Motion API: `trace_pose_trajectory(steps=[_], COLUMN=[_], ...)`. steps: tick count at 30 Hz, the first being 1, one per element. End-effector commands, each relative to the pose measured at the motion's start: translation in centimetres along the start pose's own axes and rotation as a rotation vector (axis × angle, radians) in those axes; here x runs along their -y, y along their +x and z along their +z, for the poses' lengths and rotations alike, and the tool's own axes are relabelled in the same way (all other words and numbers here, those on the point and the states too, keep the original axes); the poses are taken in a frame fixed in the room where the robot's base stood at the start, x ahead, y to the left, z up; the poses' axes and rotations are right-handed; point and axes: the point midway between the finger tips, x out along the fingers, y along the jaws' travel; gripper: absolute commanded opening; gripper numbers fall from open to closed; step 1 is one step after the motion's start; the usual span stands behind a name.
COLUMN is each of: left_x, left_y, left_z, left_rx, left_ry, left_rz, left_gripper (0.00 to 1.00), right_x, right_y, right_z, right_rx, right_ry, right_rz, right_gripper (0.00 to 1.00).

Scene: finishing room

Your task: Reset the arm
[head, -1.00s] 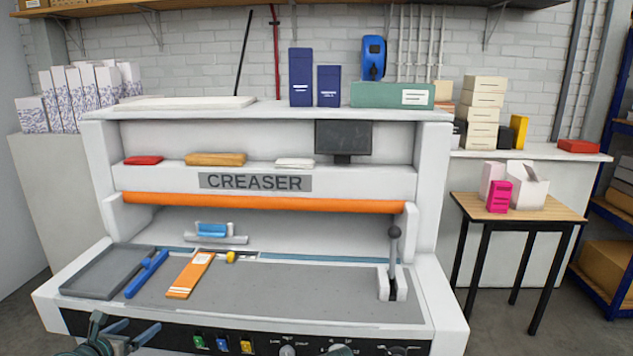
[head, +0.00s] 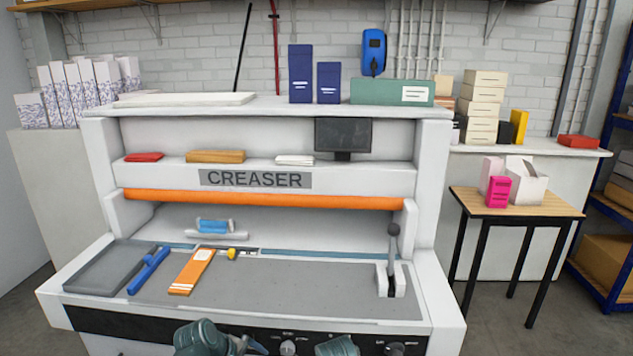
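My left arm shows at the bottom edge in front of the creaser (head: 255,180). Its teal wrist is in view, and a dark tip that may be my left gripper (head: 256,346) points right. The frame edge cuts it off, so I cannot see whether the fingers are open. A teal part of my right arm shows at the bottom, right of centre; my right gripper is below the frame. No task object shows near either arm.
On the creaser bed lie a grey tray (head: 108,267), a blue tool (head: 149,270) and an orange strip (head: 192,271). A black-knobbed lever (head: 393,240) stands at the right. A wooden table (head: 520,202) with a pink box (head: 498,192) is further right.

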Motion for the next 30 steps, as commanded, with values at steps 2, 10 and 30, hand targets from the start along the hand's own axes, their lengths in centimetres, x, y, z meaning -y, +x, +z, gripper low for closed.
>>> trace_pose_trajectory(steps=[2, 10, 30], left_x=[1.0, 5.1, 6.8], left_y=[0.7, 0.8, -0.2], left_z=[3.9, 11.3, 13.6], left_rx=[0.020, 0.120, 0.198], left_ry=[0.272, 1.069, 1.422], left_rz=[-0.121, -0.478, -0.650], left_gripper=[1.00, 1.00, 1.00], right_x=[-0.1, -0.2, -0.2], right_y=[-0.7, -1.7, -2.0], right_z=[0.0, 0.1, 0.1], right_rx=[0.000, 0.000, 0.000], right_ry=[0.000, 0.000, 0.000], right_rz=[0.000, 0.000, 0.000], right_gripper=[0.50, 0.50, 0.50])
